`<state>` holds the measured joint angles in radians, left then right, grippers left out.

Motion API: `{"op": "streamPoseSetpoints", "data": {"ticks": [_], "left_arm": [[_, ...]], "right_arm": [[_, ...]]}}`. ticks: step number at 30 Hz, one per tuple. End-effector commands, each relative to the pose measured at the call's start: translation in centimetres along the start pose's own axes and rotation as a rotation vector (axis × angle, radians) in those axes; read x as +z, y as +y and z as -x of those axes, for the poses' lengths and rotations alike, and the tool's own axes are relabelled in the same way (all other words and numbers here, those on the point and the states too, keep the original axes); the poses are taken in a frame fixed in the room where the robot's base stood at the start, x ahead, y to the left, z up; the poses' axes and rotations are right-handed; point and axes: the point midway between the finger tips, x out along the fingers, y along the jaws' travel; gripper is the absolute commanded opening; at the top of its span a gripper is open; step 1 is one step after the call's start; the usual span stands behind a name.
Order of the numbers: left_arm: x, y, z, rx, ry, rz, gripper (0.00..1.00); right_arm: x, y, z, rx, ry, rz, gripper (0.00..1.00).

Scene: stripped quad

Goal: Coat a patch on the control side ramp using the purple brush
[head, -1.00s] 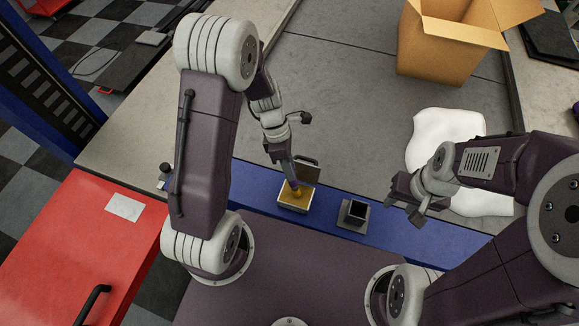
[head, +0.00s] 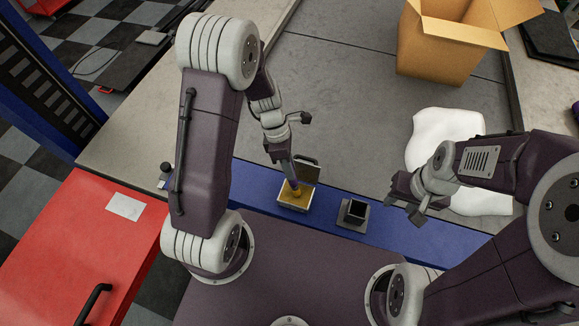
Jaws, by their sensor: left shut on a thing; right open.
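My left gripper (head: 279,152) is shut on a brush (head: 288,172), whose shaft looks dark purple. The brush points down with its yellowish tip in or just over a small square tin (head: 282,204) of yellow-brown stuff. I cannot tell how deep the tip sits. The tin's lid (head: 308,166) stands up behind it. My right gripper (head: 408,196) is open and empty, to the right of a small black square holder (head: 354,214). I cannot make out which surface is the control side ramp.
A white, irregular slab (head: 437,125) lies on the grey tabletop (head: 340,100), partly behind my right arm. An open cardboard box (head: 435,62) stands at the back right. A red cabinet (head: 75,235) is at the left. The middle of the tabletop is clear.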

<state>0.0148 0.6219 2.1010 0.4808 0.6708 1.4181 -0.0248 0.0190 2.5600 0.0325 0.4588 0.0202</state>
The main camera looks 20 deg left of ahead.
Motion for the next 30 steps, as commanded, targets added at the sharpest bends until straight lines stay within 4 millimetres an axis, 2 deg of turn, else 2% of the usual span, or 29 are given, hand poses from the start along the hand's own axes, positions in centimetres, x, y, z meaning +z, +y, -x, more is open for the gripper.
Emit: {"op": "streamPoseSetpoints", "data": {"ticks": [5,24,30], "left_arm": [[0.1,-0.3,0.6,-0.003,0.002,0.000,0.00],[1.5,-1.8,6.4,-0.001,0.001,0.000,0.00],[1.6,-1.8,6.6,-0.001,0.001,0.000,0.00]], "right_arm": [[-0.1,0.0,0.8,0.000,0.000,0.000,0.41],[-0.8,-0.1,7.3,0.000,0.000,0.000,0.41],[-0.8,-0.1,7.6,0.000,0.000,0.000,0.41]]}}
